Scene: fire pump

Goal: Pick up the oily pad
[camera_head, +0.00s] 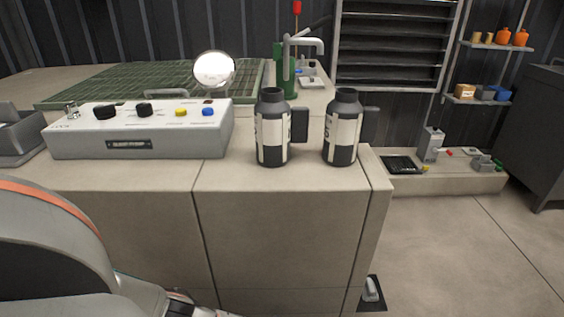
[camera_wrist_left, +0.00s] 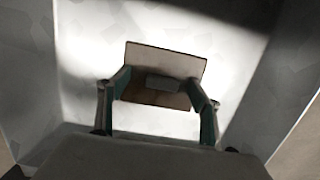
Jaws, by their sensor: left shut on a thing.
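A flat rectangular pad (camera_wrist_left: 165,59), pale at its far part and brown nearer me, shows in the left wrist view with a small grey block on its middle. I take it to be the oily pad. My left gripper (camera_wrist_left: 160,88) has its two green-sided fingers at the pad's left and right edges, shut on it. I cannot tell whether the pad touches the pale surface behind it. The head view shows part of my left arm at the lower left, but not the pad. My right gripper is not in view.
In the head view, a grey control box (camera_head: 140,131) and two dark bottles (camera_head: 273,128) (camera_head: 342,128) stand on the counter (camera_head: 225,177). A round mirror-like disc (camera_head: 214,69) and a tap (camera_head: 303,44) are behind. Open floor (camera_head: 450,250) lies right.

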